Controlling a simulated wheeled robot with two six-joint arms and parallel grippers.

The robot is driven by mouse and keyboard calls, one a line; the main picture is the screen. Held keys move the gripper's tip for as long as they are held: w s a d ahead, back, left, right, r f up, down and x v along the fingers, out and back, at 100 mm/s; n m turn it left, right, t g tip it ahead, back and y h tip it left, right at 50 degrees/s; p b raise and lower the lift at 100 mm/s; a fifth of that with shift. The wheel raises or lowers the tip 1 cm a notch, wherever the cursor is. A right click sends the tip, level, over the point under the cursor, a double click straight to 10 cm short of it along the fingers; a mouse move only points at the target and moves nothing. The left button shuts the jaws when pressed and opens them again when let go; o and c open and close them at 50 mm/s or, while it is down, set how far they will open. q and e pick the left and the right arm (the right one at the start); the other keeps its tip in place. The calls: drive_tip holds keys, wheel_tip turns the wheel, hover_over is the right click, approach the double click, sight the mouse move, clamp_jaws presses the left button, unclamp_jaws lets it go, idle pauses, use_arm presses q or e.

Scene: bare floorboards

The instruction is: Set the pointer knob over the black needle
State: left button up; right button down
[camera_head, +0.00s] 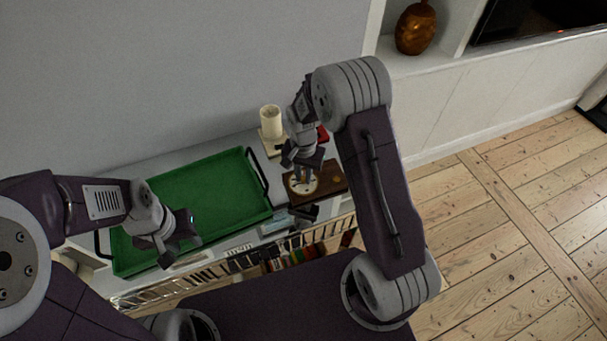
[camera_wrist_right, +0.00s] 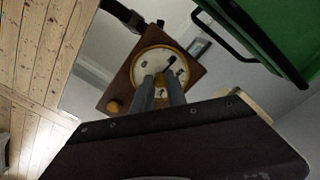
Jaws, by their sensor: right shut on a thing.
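A wooden board (camera_head: 328,176) carries a round, pale dial (camera_head: 296,189) with a brass rim, on the white cabinet top. The dial (camera_wrist_right: 148,60) also shows in the right wrist view. My right gripper (camera_wrist_right: 160,76) is over the dial, its fingers shut on the pointer knob near the dial's middle; the fingers mostly hide the knob. A short black shape (camera_wrist_right: 174,62) shows just past the fingertips; I cannot tell whether it is the needle or part of the pointer. My left gripper (camera_head: 178,240) hangs over the green tray; its jaw opening is unclear.
The green tray (camera_head: 215,192) with black handles lies left of the board. A small brass knob (camera_wrist_right: 113,106) sits at a board corner. A pale candle on a stand (camera_head: 271,122) and a red object (camera_head: 322,134) stand behind. Below the front edge are books and a rack (camera_head: 290,242).

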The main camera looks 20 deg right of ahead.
drive_tip(key=n+p, duration=0.2)
drive_tip(key=n, duration=0.3)
drive_tip(key=shift+r, duration=0.15)
drive_tip(key=n+p, duration=0.1)
drive_tip(key=n, duration=0.4)
drive_tip(key=shift+n, duration=0.3)
drive_tip(key=n+p, duration=0.1)
drive_tip(key=n, duration=0.5)
drive_tip(key=n+p, duration=0.1)
drive_tip(key=n, duration=0.4)
drive_tip(key=shift+n, duration=0.3)
drive_tip(key=c, duration=1.3)
unclamp_jaws()
drive_tip(key=shift+c, duration=0.2)
